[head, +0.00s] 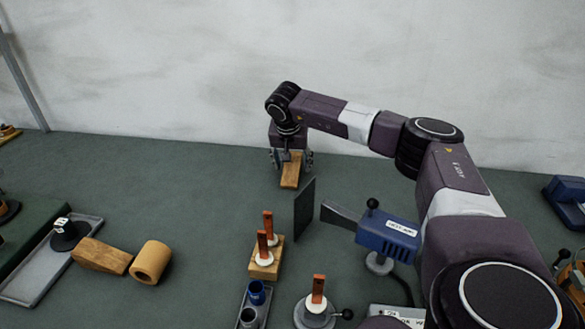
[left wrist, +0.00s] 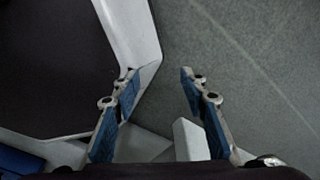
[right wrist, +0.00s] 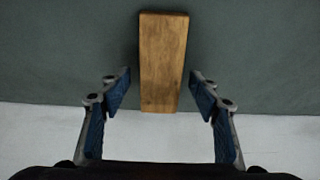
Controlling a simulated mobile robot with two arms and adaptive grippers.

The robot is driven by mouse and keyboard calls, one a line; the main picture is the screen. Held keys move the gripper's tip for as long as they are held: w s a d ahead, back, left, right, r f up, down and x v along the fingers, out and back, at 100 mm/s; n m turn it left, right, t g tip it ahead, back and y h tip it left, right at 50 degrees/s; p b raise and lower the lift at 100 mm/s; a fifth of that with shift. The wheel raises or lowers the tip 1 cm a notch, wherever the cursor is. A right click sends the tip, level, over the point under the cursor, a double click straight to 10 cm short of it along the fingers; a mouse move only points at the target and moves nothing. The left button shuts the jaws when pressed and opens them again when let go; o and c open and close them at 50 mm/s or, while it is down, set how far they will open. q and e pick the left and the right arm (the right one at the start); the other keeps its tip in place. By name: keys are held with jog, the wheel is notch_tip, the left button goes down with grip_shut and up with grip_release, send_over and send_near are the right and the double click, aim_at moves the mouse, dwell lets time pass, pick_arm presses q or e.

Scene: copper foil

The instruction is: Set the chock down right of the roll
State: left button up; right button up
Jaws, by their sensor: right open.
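The roll (head: 150,262) is a tan cylinder with a hollow end, lying at the left of the table in the head view. A wooden chock (head: 101,256) lies just left of it, close to or touching it. A second wooden chock (head: 291,171) lies at the far middle, right of and well behind the roll. My right gripper (head: 291,160) is above this second chock. In the right wrist view the chock (right wrist: 163,55) sits between the spread fingers, with a gap each side. My left gripper (left wrist: 158,75) is open and empty in the left wrist view.
A dark upright plate (head: 304,209) and a blue device (head: 388,235) stand right of the middle. A wooden base with orange pegs (head: 266,258) and a tray with blue cups (head: 255,310) stand nearer. A grey tray (head: 40,270) is left. Table right of the roll is clear.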

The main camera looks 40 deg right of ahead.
jog(key=c, duration=1.5)
jog(key=shift+o, duration=0.2)
jog(key=shift+r, duration=0.15)
